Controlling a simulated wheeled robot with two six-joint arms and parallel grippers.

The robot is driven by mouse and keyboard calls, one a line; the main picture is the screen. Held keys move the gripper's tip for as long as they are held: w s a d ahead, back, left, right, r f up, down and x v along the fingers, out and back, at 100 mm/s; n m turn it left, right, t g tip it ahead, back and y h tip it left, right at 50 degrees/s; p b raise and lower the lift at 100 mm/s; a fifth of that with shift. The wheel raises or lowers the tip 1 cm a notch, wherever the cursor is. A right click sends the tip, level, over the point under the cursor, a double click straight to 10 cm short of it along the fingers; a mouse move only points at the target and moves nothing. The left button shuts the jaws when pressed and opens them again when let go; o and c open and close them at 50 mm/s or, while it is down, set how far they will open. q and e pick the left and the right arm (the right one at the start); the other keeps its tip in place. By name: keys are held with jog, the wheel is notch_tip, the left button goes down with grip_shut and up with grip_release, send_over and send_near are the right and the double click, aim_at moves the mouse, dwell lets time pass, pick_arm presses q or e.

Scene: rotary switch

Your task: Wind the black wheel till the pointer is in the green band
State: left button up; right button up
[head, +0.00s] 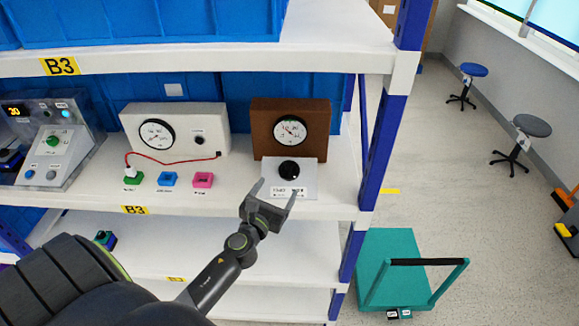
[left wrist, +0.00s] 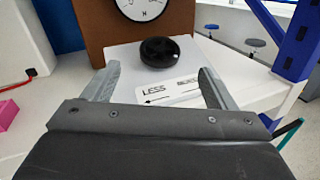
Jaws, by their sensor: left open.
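The black wheel (head: 289,170) is a round knob on a light grey panel (head: 307,181) at the right end of the shelf. It also shows in the left wrist view (left wrist: 159,51). Behind it stands a brown box with a white round gauge (head: 290,131); its pointer and bands are too small to read surely. In the left wrist view only the lower part of the gauge (left wrist: 142,6) shows. My left gripper (head: 274,189) is open and empty in front of the panel, its fingers spread either side, apart from the wheel. My right gripper is not in view.
A white meter box (head: 205,122) with a red wire stands to the left, with green, blue (head: 168,179) and pink (head: 203,180) blocks before it. A blue shelf post (head: 381,130) stands close on the right. A teal trolley (head: 385,250) is on the floor.

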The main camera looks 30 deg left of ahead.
aim_at(289, 169)
pick_arm(q)
jog(key=x, duration=0.9)
jog(key=shift+w, duration=0.7)
jog(key=shift+a, duration=0.1)
jog(key=c, duration=1)
jog(key=shift+n+y, duration=0.3)
